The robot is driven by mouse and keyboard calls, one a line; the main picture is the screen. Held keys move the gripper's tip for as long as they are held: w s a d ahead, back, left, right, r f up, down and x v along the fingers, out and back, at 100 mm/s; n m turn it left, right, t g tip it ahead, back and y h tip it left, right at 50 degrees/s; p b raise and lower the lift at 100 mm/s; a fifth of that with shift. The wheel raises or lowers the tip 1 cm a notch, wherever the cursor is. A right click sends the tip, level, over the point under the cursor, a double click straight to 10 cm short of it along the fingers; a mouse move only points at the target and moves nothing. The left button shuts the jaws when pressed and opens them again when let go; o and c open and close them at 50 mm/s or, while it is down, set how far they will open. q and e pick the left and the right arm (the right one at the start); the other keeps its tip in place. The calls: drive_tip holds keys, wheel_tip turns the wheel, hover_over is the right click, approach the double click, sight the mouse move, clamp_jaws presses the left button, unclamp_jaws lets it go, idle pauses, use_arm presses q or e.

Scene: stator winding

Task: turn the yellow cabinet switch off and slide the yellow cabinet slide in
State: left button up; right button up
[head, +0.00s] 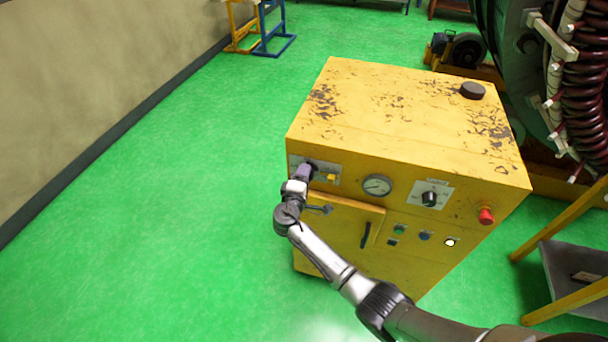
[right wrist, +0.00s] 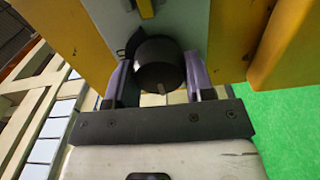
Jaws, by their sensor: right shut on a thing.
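The yellow cabinet (head: 400,110) stands on the green floor, with worn patches on its top. My right gripper (head: 308,172) is at the upper left of the cabinet's front, by a pale plate (head: 322,179) with a small yellow piece (head: 331,177). In the right wrist view its purple fingers (right wrist: 158,80) are on both sides of a round black knob (right wrist: 157,64) and shut on it. Whether this knob belongs to the slide or the switch I cannot tell. A black rotary knob (head: 429,199) sits on a white label farther right. My left gripper is out of view.
The front also has a gauge (head: 377,186), a red button (head: 486,215), small round buttons and a door with a dark handle (head: 365,235). A large coil machine (head: 545,70) stands behind at right. The floor at left is clear up to the wall.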

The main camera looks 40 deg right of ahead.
drive_tip(key=shift+n, duration=0.3)
drive_tip(key=o, duration=0.9)
drive_tip(key=v, duration=1.4)
